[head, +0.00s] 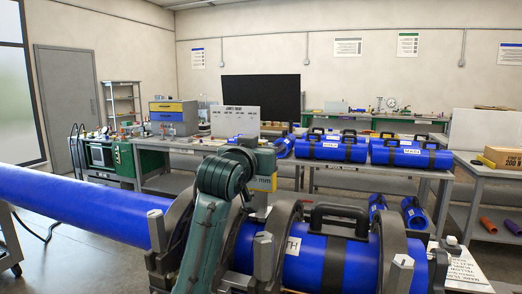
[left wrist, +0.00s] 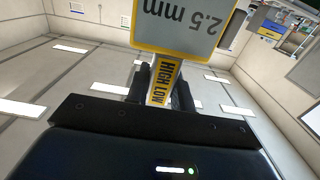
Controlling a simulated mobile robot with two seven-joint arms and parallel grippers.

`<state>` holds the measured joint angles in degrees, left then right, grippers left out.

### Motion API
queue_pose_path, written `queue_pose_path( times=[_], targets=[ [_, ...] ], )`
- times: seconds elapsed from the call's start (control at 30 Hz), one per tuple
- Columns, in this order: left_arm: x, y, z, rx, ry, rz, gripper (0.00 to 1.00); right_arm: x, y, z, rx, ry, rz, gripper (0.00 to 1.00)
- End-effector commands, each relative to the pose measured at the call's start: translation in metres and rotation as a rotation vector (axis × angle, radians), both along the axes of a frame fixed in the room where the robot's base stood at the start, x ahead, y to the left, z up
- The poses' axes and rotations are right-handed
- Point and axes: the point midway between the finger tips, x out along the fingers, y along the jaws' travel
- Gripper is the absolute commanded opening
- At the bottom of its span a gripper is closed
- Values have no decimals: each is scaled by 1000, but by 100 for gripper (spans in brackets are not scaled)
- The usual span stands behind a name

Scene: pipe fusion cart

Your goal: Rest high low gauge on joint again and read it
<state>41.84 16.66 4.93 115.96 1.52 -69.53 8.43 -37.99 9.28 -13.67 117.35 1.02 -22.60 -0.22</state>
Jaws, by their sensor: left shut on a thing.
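The high low gauge (left wrist: 166,82) is a narrow yellow and grey strip lettered HIGH LOW. My left gripper (left wrist: 161,90) is shut on it, with a dark finger on each side. Beyond the fingers, a yellow-edged plate (left wrist: 178,24) reads 2.5 mm, upside down in the left wrist view. In the head view my left arm rises in front of the clamps, and its hand hides most of the gauge. The blue pipe (head: 75,203) enters from the left, and another blue pipe length (head: 318,262) lies in the right clamps. The joint is hidden behind my arm. My right gripper is not in view.
Grey clamp rings (head: 284,240) with upright bolts stand around the pipe close to me. A black handle (head: 338,214) rises above the right pipe length. Open floor (head: 85,265) shows at left.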

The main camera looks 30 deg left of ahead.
Motion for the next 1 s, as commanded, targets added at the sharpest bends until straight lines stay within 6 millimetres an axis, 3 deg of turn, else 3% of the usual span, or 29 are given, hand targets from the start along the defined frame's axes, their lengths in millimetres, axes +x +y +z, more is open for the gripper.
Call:
queue_pose_path(
  times=[1.0],
  targets=[
    [0, 0, -7, 0, -2, 0, 0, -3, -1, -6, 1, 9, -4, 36]
  ],
)
